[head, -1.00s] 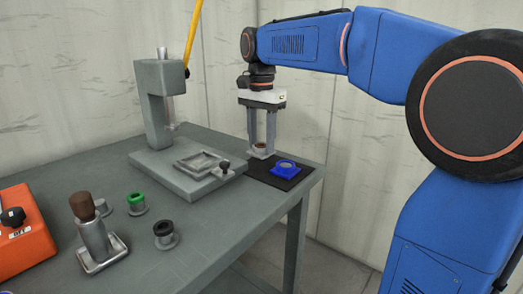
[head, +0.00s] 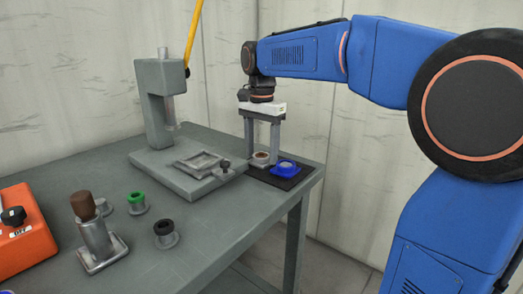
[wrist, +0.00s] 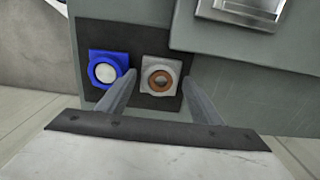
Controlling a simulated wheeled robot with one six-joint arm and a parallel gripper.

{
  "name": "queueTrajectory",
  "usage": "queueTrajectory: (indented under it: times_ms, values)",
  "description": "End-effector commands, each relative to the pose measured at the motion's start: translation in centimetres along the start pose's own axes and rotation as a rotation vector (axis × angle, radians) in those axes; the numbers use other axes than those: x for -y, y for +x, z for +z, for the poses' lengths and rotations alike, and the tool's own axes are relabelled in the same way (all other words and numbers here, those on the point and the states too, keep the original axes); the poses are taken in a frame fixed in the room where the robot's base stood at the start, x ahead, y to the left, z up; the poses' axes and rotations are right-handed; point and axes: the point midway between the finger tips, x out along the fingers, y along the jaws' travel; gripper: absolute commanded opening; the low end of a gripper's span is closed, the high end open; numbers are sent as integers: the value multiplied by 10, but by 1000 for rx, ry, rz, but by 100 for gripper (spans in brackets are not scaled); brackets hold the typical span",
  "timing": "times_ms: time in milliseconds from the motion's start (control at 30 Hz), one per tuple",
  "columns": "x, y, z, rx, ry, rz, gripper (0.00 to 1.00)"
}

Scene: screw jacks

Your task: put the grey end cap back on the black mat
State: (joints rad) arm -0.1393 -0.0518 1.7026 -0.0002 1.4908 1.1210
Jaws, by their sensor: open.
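The grey end cap (head: 261,158), a square grey block with a copper-brown ring around its hole, sits on the black mat (head: 274,179) at the table's far right corner. In the wrist view the cap (wrist: 149,67) lies on the right part of the mat (wrist: 125,35). My gripper (head: 262,154) is open around it, with a finger on each side. In the wrist view the fingertips (wrist: 159,78) stand apart, and a gap shows left of the cap. Whether the right finger touches it is hard to tell.
A blue cap (head: 285,167) sits on the mat close beside the grey one, near my finger. A grey press (head: 160,180) stands left of the mat. Several small parts and an orange switch box (head: 18,235) are at the front left.

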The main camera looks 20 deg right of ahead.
Motion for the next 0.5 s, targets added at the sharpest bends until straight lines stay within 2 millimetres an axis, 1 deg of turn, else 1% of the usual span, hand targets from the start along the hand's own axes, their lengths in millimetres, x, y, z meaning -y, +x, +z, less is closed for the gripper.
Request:
queueTrajectory:
  times_ms: [167, 267, 500]
  values:
    - [0, -12, 0, -1, 0, -2, 59]
    - [1, -27, 0, -1, 0, -3, 59]
    - [1, -74, 0, -1, 0, -3, 59]
